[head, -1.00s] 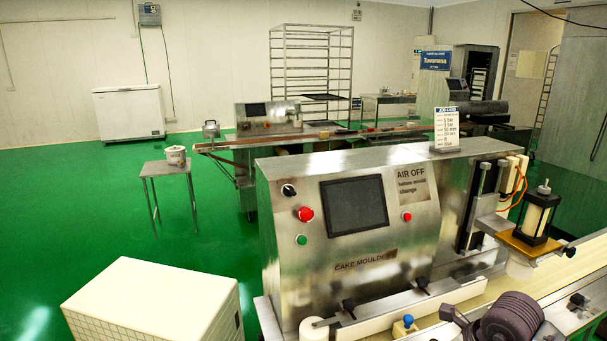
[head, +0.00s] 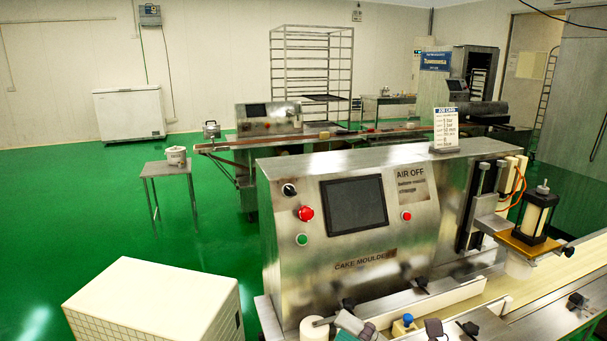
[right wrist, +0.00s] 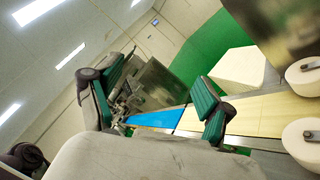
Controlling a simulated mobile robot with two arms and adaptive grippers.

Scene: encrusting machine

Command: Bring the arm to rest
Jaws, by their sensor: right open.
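My right gripper (head: 391,327) shows only by its fingertips at the bottom edge of the head view, in front of the cake moulder (head: 352,262). In the right wrist view, the right gripper (right wrist: 163,95) has its two green-padded fingers spread apart with nothing between them. The rest of my right arm is out of the head view. My left gripper is in neither view.
A pale conveyor belt (head: 548,277) runs along the moulder's front, with a black-framed nozzle unit (head: 537,215) above its right part. A white box-like unit (head: 155,300) stands at the lower left. Green floor (head: 80,220) is open at left.

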